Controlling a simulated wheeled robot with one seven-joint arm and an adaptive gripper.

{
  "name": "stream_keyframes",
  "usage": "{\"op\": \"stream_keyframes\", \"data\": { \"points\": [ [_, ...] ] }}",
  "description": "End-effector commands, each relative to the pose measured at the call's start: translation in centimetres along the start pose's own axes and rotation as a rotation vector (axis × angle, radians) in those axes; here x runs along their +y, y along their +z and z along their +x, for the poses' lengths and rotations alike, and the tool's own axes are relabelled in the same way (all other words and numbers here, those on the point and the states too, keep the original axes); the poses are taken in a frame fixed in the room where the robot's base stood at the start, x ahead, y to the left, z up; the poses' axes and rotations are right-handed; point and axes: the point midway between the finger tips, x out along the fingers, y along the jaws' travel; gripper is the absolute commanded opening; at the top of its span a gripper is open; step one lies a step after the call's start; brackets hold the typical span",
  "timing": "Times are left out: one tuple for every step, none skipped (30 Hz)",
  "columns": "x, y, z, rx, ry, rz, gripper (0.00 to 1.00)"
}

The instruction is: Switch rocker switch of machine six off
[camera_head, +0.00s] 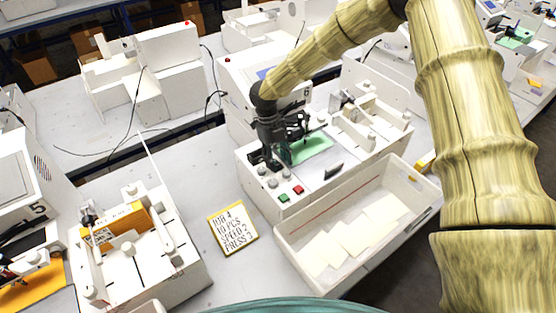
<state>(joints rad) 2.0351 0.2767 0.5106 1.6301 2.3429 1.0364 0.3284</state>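A white machine (322,182) stands in the middle with a green plate (310,147) on its bed, and red (298,190) and green (283,197) buttons on its front left corner.
A white bin (285,240) with several pale sheets stands in front of the machine. A yellow-edged card (232,228) reading "JOB 4" lies left of it. Another white machine (190,268) with an orange block (130,222) stands front left.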

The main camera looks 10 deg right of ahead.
Motion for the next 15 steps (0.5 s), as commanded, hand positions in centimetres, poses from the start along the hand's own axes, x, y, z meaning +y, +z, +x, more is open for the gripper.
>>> {"op": "stream_keyframes", "data": {
  "points": [
    [0.0, 0.0, 0.1, 0.001, 0.000, 0.000, 0.45],
    [0.0, 0.0, 0.1, 0.001, 0.000, -0.001, 0.45],
    [0.1, 0.0, 0.1, 0.001, 0.000, -0.001, 0.45],
    [0.1, 0.0, 0.1, 0.001, 0.001, -0.001, 0.45],
    [0.1, 0.0, 0.1, 0.001, 0.001, -0.001, 0.45],
    [0.1, 0.0, 0.1, 0.001, 0.001, -0.001, 0.45],
    [0.1, 0.0, 0.1, 0.001, 0.001, -0.001, 0.45],
    [0.1, 0.0, 0.1, 0.001, 0.001, -0.001, 0.45],
    [0.1, 0.0, 0.0, 0.001, 0.001, -0.001, 0.45],
    [0.1, 0.0, -0.2, 0.001, 0.001, -0.001, 0.45],
    [0.1, 0.0, -0.4, 0.001, 0.001, -0.001, 0.45],
    [0.1, 0.0, -0.8, 0.000, 0.001, -0.001, 0.45],
    [0.1, 0.0, -1.1, -0.001, 0.001, -0.001, 0.45],
    [0.1, 0.0, -1.5, -0.002, 0.002, -0.001, 0.45],
    [0.1, 0.0, -2.1, -0.002, 0.002, -0.001, 0.45]
  ]
}}
